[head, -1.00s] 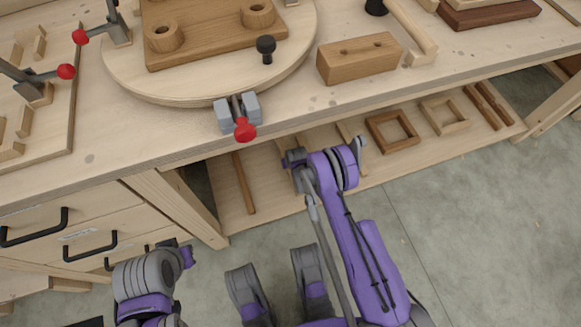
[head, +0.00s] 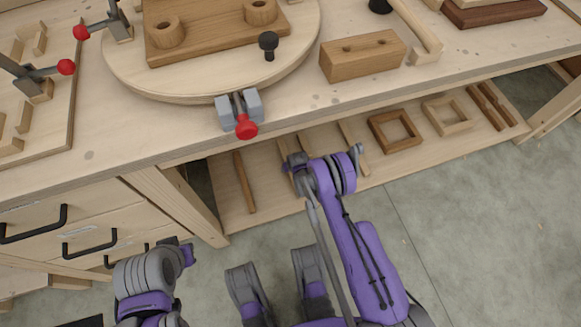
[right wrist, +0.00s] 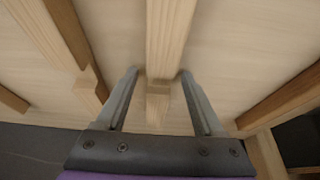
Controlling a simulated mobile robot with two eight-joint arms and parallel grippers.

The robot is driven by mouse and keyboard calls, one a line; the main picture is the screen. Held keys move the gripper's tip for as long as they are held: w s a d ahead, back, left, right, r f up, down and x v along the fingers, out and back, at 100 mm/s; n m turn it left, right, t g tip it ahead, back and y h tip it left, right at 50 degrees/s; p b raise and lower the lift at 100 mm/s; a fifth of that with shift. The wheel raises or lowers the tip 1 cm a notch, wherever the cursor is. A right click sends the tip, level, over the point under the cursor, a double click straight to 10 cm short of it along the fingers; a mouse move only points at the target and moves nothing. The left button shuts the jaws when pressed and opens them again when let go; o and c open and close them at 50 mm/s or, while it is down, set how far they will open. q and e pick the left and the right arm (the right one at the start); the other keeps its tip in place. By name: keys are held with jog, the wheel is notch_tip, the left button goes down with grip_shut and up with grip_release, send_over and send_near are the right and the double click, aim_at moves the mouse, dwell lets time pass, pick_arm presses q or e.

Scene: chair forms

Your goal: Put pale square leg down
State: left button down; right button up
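The pale square leg (right wrist: 170,35) lies on the wooden shelf under the bench, with a narrower tenon at its near end. My right gripper (right wrist: 159,74) has its two fingers spread on either side of that end. A thin gap shows at the left finger; contact on the right is unclear. In the head view my right wrist reaches to the shelf's front, and its fingers are hidden. Pale strips show on the shelf beside it, and I cannot tell which is this leg. My left arm is at the lower left; its fingertips are not visible.
The lower shelf (head: 222,190) also holds a brown leg (head: 244,183), a brown square frame (head: 375,132) and a pale frame (head: 432,120). The bench top (head: 110,135) overhangs it. A red-knobbed clamp (head: 242,115) sits at the bench's front edge. Other legs flank the gripper.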

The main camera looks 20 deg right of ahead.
jog(key=shift+r, duration=0.1)
jog(key=p+v, duration=0.3)
jog(key=v, duration=0.9)
jog(key=shift+r, duration=0.1)
